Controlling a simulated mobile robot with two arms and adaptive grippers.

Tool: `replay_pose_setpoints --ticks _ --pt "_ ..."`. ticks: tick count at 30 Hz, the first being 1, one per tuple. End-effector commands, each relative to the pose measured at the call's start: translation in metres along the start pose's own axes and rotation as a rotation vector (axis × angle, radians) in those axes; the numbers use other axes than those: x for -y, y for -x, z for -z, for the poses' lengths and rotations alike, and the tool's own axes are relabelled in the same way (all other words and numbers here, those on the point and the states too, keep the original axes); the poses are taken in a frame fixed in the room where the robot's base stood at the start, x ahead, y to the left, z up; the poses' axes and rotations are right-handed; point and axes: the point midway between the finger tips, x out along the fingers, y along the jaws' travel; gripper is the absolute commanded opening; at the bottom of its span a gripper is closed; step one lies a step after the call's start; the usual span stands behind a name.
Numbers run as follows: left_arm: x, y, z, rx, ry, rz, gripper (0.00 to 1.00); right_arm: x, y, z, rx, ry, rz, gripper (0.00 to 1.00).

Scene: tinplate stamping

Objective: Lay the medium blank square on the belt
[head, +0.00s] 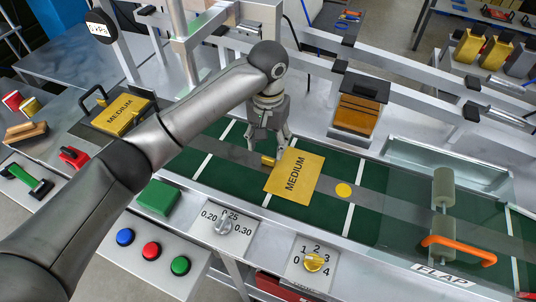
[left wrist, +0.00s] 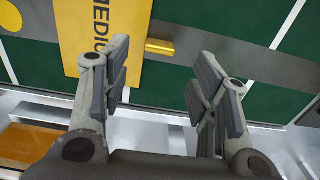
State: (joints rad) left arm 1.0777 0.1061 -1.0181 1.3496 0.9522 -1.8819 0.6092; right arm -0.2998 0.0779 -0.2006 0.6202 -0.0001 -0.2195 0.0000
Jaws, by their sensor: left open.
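The medium blank (head: 290,185), a yellow sheet marked MEDIUM, lies flat on the green belt (head: 235,178), across its grey middle strip. Its sides run roughly along the white cross lines. A small gold tab (head: 268,160) stands at its left edge. My left gripper (head: 267,152) is open just over this tab, pointing down. In the left wrist view, the tab (left wrist: 160,47) shows beyond the gap between the open fingers (left wrist: 162,78), with nothing held. The blank (left wrist: 90,35) is partly hidden behind the left finger there. My right gripper is out of view.
A holder (head: 118,115) with black handles and another MEDIUM sheet stands at the left. A yellow disc (head: 343,190) lies on the belt right of the blank. Rollers (head: 443,190) and an orange handle (head: 458,247) stand farther right. Buttons and dials line the front panel.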

Motion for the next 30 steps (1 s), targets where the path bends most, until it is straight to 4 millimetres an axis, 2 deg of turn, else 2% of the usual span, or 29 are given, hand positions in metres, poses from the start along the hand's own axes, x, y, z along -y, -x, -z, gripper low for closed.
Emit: replay_pose_setpoints --ticks 3,9,14,26,30 --pt "0.0 0.024 0.001 -0.003 -0.001 -0.001 0.55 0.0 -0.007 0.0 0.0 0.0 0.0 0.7" --pt "-0.001 0.051 0.0 0.0 -0.001 -0.001 0.55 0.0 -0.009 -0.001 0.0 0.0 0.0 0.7" --pt "0.0 0.058 0.0 0.001 0.0 0.0 0.55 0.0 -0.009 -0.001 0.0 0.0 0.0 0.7" --pt "0.0 0.058 0.0 0.001 0.0 0.0 0.55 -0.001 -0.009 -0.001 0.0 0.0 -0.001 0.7" --pt "0.0 0.066 0.0 0.001 0.0 0.0 0.55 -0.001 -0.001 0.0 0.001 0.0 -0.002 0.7"
